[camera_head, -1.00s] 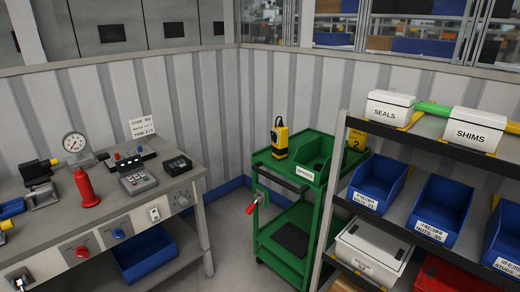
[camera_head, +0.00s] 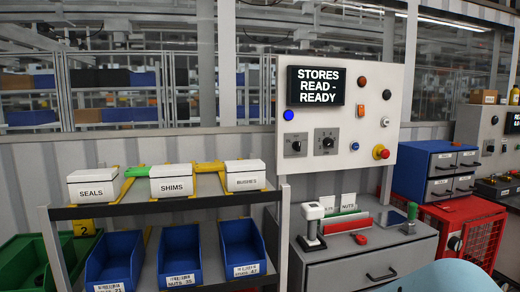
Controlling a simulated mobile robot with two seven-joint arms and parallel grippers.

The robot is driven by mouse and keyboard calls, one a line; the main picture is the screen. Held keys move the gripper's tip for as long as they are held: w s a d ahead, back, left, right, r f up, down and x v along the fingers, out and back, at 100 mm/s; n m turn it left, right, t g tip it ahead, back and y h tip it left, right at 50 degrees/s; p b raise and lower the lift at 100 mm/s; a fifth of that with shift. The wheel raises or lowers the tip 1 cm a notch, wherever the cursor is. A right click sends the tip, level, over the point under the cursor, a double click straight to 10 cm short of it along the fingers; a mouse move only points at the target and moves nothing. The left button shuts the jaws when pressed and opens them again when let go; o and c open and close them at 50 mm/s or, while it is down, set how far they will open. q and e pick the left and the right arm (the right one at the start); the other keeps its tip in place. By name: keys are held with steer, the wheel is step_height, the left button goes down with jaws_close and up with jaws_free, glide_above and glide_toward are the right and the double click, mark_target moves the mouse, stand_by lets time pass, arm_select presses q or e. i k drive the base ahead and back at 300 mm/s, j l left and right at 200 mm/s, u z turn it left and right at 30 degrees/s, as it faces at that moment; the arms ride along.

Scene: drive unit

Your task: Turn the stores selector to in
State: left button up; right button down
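A pale control panel (camera_head: 346,118) stands behind the grey bench, right of centre. Its black screen (camera_head: 315,87) reads "STORES READ - READY". Below the screen are two dark rotary selectors, a left one (camera_head: 295,145) and a right one (camera_head: 326,141). Their markings are too small to read, so I cannot tell which is the stores selector or its setting. Neither of my grippers is in view.
A grey drawer bench (camera_head: 345,270) under the panel bears a scanner in a stand (camera_head: 312,225). A shelf rack (camera_head: 170,206) with white boxes and blue bins is at left. A pale blue rounded surface (camera_head: 440,279) is at the bottom right. The panel's front looks unobstructed.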

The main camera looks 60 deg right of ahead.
mark_target(297, 145)
steer(key=z, duration=2.2)
steer(key=i+l+u, duration=0.1)
steer(key=i+l, duration=0.15)
steer(key=l, duration=0.2)
steer(key=i+l+u, duration=0.1)
steer(key=l, duration=0.35)
steer(key=i+l, duration=0.3)
steer(key=l, duration=0.2)
steer(key=i+l+u, duration=0.15)
steer(key=l, duration=0.3)
steer(key=i+l+u, duration=0.1)
steer(key=i+l, duration=0.15)
steer(key=l, duration=0.25)
steer(key=i+l+u, duration=0.1)
steer(key=l, duration=0.4)
steer(key=i+l+u, duration=0.1)
steer(key=l, duration=0.45)
steer(key=i+l, duration=0.25)
steer(key=l, duration=0.25)
steer(key=u, duration=0.05)
